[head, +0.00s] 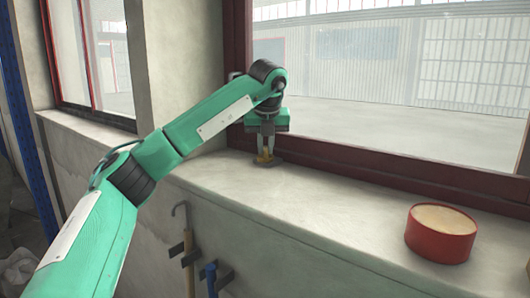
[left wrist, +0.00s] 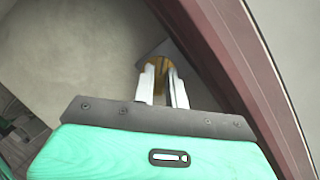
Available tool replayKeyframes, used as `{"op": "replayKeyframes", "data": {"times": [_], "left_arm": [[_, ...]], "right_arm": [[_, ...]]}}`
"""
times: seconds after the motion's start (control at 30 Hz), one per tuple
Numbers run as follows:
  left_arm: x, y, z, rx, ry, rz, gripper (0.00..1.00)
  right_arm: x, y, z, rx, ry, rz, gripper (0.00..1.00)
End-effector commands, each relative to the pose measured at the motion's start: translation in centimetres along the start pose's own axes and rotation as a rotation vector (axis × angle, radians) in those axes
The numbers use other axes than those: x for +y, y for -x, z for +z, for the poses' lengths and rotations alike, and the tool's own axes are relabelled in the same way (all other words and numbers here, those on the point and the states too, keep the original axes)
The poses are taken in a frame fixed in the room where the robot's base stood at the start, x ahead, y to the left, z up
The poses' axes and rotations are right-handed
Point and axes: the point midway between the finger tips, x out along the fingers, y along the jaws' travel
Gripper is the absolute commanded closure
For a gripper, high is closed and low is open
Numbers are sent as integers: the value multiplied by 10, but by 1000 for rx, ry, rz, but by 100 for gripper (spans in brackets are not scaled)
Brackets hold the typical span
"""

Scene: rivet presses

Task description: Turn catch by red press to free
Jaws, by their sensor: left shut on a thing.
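A small brass-coloured catch (head: 264,159) stands on a dark base on the pale sill, close to the dark red window frame. It also shows in the left wrist view (left wrist: 157,63), partly hidden by the fingers. My left gripper (head: 266,149) points down from above and is shut on the catch; its two pale fingers also show in the left wrist view (left wrist: 160,78). Which way the catch is turned cannot be told. No red press is clearly recognisable in either view. My right gripper is not in view.
A round red tin with a pale top (head: 440,234) stands on the sill (head: 330,195) at the right. Bare sill lies between it and the catch. The window frame (head: 370,172) runs close behind. Tools hang below the sill, including one with a hooked top (head: 187,250).

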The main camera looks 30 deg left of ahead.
Motion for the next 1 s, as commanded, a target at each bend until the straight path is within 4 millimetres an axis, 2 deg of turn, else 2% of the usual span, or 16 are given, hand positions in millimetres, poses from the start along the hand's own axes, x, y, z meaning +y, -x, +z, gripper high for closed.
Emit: {"op": "replayKeyframes", "data": {"times": [0.1, 0.27, 0.7, 1.0], "left_arm": [[-1, 2, 1, -4, 103, 40, 100], [-2, 4, 2, -3, 241, 99, 100], [-4, 6, 4, -4, 595, 244, 100], [-4, 4, 4, -3, 740, 301, 100]], "right_arm": [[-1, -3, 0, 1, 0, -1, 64], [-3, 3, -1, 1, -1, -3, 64], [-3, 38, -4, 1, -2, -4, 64], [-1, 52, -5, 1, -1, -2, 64]]}}
